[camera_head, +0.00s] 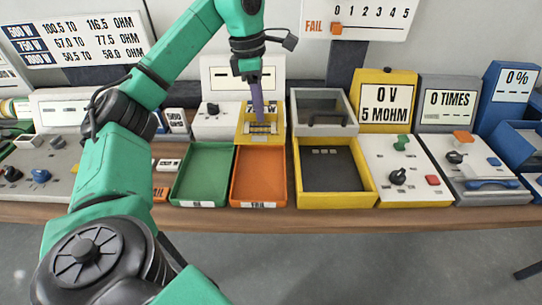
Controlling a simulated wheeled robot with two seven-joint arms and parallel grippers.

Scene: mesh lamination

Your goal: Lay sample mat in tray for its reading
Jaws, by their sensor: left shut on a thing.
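My left gripper (251,77) points down over the back of the bench, shut on a narrow purple piece (257,98) that hangs below it. I cannot tell whether this piece is the sample mat seen edge-on. Its lower end is over or at a small yellow holder (246,138) with a blue-and-pale striped patch (263,128); contact is unclear. My right gripper is not in view.
Behind the yellow-rimmed tray is a grey-framed box (323,120). A yellow display (385,107) reads 0 V 5 MOHM; a grey one (447,105) reads 0 TIMES. Knob panels (400,172) fill the right. My left arm crosses the left side. The wooden front edge is mostly clear.

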